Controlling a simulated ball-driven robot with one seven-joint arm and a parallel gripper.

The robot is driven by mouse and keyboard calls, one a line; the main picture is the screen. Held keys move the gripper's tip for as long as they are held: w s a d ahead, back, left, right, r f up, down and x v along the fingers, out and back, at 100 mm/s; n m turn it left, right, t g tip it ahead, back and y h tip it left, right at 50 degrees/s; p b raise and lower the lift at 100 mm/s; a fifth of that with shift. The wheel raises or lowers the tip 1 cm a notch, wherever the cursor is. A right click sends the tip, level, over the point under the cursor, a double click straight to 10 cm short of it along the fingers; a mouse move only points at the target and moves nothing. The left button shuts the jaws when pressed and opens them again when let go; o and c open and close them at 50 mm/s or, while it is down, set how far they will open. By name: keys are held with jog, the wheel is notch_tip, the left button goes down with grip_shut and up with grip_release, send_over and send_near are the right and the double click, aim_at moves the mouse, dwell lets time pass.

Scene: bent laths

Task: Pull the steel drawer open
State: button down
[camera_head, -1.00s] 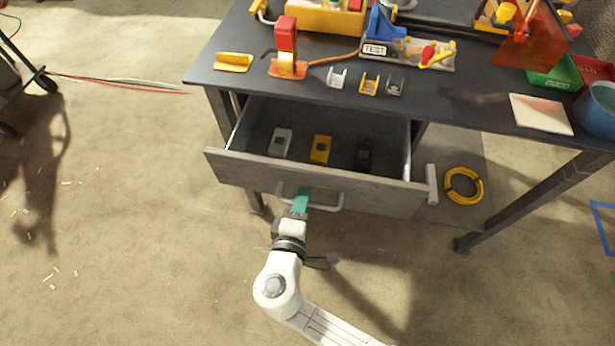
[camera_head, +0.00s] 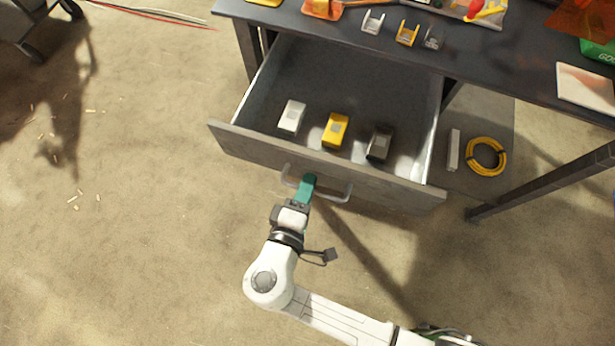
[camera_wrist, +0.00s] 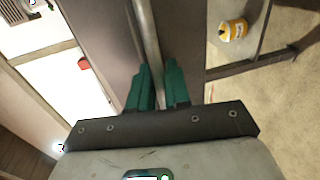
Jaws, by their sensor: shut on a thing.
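The steel drawer (camera_head: 355,178) stands well out from under the dark workbench in the head view. Inside it lie a white block (camera_head: 292,117), a yellow block (camera_head: 335,130) and a dark block (camera_head: 380,143). Its bar handle (camera_head: 335,192) runs along the front. My gripper (camera_head: 307,183) has green fingers and is shut on the handle, left of its middle. In the wrist view the handle bar (camera_wrist: 150,50) passes between the two green fingers (camera_wrist: 160,85). The fingertips partly hide the bar.
The workbench top (camera_head: 500,62) carries several small brackets and tools near its edge. A yellow cable coil (camera_head: 486,156) and a pale bar (camera_head: 453,150) lie under the bench at right. A table leg (camera_head: 545,180) stands at right. The floor at left is mostly clear.

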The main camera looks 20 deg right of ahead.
jog(key=c, duration=1.3)
grip_release()
jog(key=shift+c, duration=0.2)
jog(key=v, duration=1)
jog(key=shift+s+a, duration=0.2)
jog(key=shift+s, duration=0.15)
